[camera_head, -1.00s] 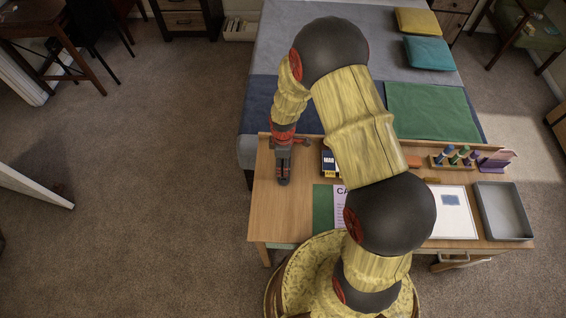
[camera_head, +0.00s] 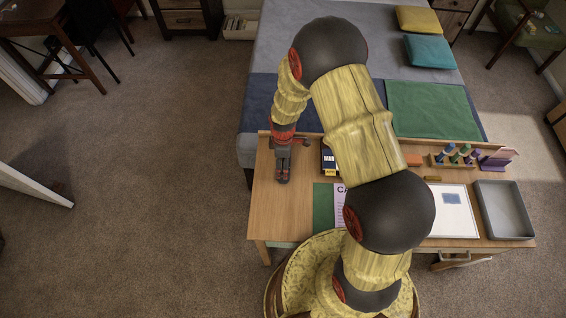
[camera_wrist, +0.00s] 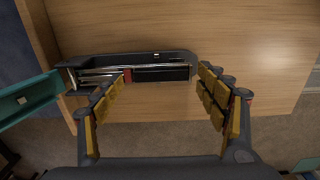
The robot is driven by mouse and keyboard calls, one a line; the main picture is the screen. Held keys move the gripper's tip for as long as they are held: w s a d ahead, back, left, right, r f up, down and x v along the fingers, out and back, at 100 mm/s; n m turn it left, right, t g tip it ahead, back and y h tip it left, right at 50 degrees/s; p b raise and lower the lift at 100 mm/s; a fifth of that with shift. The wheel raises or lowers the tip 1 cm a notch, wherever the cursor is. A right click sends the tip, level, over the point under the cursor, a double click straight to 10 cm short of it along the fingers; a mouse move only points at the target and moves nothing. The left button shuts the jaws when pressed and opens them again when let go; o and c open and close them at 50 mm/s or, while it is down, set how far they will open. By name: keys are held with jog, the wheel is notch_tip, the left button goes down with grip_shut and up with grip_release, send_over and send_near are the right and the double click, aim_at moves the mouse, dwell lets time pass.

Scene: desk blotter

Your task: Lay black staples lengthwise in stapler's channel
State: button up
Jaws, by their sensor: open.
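My gripper (camera_wrist: 162,76) is open in the wrist view, with its yellow-padded fingers wide apart. The dark stapler (camera_wrist: 184,56) lies crosswise beyond and between the fingertips, with its long channel open. A black strip (camera_wrist: 162,74), which looks like the black staples, lies lengthwise in the channel to the right of a red piece (camera_wrist: 127,75). No finger visibly grips the strip. In the head view my gripper (camera_head: 283,174) is over the left part of the desk and hides most of the stapler.
The wooden desk (camera_head: 265,210) is bare around the stapler. A teal bar (camera_wrist: 30,100) juts in at the left of the wrist view. The desk edge is close by.

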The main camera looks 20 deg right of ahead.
notch_tip(320, 180, up, 12)
dwell(0.6)
dwell(0.5)
jog(key=s+r+m+t+b, duration=0.1)
jog(key=s+r+m+t, duration=0.1)
jog(key=s+r+m, duration=0.4)
jog(key=s+r+m+t+b, duration=0.1)
jog(key=s+r+m+t, duration=0.2)
jog(key=s+r+m, duration=0.4)
jog(key=s+r, duration=0.4)
jog(key=r, duration=0.4)
jog(key=s+r, duration=0.3)
jog(key=r, duration=0.4)
jog(key=shift+s+d+r+t+b, duration=0.2)
jog(key=shift+s+r+t+b, duration=0.1)
jog(key=shift+s+r+b, duration=0.05)
